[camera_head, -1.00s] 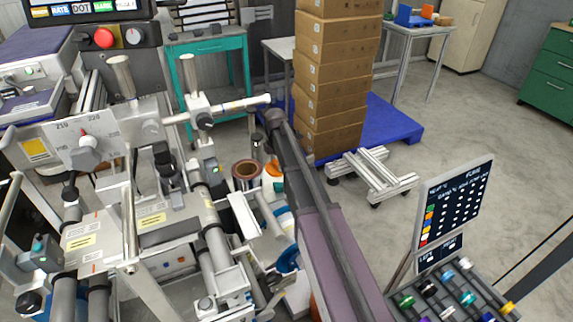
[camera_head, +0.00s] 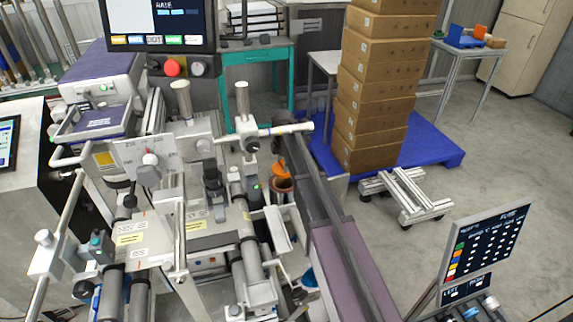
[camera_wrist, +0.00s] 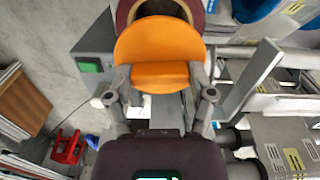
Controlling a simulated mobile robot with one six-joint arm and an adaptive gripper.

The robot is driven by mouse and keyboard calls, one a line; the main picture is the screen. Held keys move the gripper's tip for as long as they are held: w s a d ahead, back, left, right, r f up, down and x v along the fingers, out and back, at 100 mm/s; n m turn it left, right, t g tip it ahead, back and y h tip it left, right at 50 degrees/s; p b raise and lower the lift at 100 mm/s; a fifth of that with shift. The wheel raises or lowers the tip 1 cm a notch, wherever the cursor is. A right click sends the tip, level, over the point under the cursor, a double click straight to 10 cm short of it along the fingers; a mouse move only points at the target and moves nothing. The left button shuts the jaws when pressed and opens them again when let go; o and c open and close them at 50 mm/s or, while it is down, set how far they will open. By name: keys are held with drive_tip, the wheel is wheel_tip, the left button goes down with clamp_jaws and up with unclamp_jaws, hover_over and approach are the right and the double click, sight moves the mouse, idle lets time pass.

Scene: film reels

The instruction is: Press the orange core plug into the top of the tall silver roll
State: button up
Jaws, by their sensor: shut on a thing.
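The orange core plug (camera_wrist: 160,55) is held between the two fingers of my gripper (camera_wrist: 163,92) in the wrist view. Its broad rounded face fills the upper middle of that view. Just beyond it is a dark maroon ring around an opening (camera_wrist: 124,12), partly covered by the plug. In the head view the orange plug (camera_head: 281,170) shows just left of my arm, above or at a brown-rimmed roll top (camera_head: 281,186). I cannot tell whether the plug touches that rim. My arm hides much of the gripper and roll, and no silver side is clear.
Machine rollers and white bars (camera_head: 278,228) crowd close beside the roll. A stack of brown boxes (camera_head: 380,85) stands on a blue pallet (camera_head: 435,143) behind my arm. A sign panel (camera_head: 484,245) stands at the right.

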sight(284, 177)
drive_tip(key=shift+f, duration=0.15)
drive_tip(key=shift+f+b, duration=2.8)
drive_tip(key=shift+b, duration=0.1)
drive_tip(key=shift+f+b, duration=0.6)
drive_tip(key=o, duration=0.9)
drive_tip(key=shift+r, duration=0.2)
drive_tip(key=shift+r+p, duration=5.4)
drive_tip(key=shift+p, duration=0.15)
